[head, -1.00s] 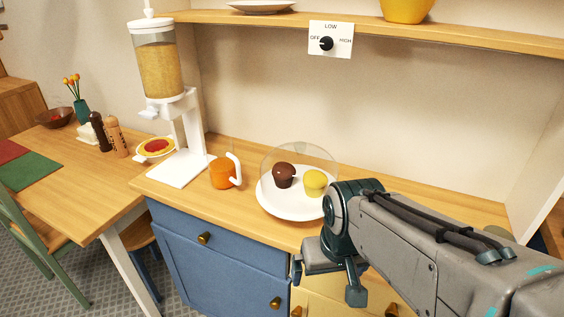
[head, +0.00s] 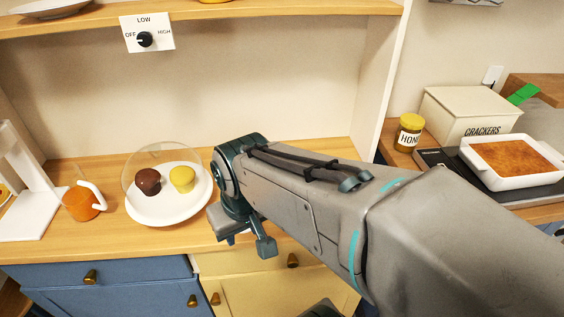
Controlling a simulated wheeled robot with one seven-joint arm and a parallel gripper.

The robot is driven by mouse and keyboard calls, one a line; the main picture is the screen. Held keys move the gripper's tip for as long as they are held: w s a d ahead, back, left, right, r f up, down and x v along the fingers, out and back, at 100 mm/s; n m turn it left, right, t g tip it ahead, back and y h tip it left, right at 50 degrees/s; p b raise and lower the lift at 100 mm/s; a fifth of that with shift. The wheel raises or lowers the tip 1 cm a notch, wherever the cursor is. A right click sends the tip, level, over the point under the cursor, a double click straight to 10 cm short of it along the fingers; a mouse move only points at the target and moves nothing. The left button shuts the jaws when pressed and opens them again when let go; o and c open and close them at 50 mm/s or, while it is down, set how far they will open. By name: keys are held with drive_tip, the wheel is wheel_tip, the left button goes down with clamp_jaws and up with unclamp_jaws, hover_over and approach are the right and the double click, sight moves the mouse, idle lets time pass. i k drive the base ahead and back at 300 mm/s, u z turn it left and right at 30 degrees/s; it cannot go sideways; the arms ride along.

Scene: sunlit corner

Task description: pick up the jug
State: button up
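The jug (head: 80,206) looks like a small clear vessel with orange contents and a white handle on its right side. It stands upright on the wooden counter at the left of the head view, between a white stand and a white plate. My gripper (head: 246,236) is at the end of my arm, over the counter's front edge, to the right of the plate and well apart from the jug. Its fingers are small and partly hidden by the wrist, so I cannot tell whether they are open. I see nothing held in it.
The white plate (head: 168,214) holds a brown and a yellow muffin under a clear dome, between jug and gripper. The white dispenser stand (head: 30,205) is close on the jug's left. A shelf (head: 260,14) runs above. A honey jar (head: 409,133) and baking dish (head: 510,183) are at right.

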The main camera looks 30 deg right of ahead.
sight(83, 202)
drive_tip(key=z, duration=0.7)
drive_tip(key=k, duration=0.6)
drive_tip(key=u, duration=0.2)
drive_tip(key=i, duration=0.35)
drive_tip(key=u, duration=0.95)
drive_tip(key=k, duration=0.35)
drive_tip(key=u, duration=0.8)
drive_tip(key=i, duration=0.95)
drive_tip(key=z, duration=0.2)
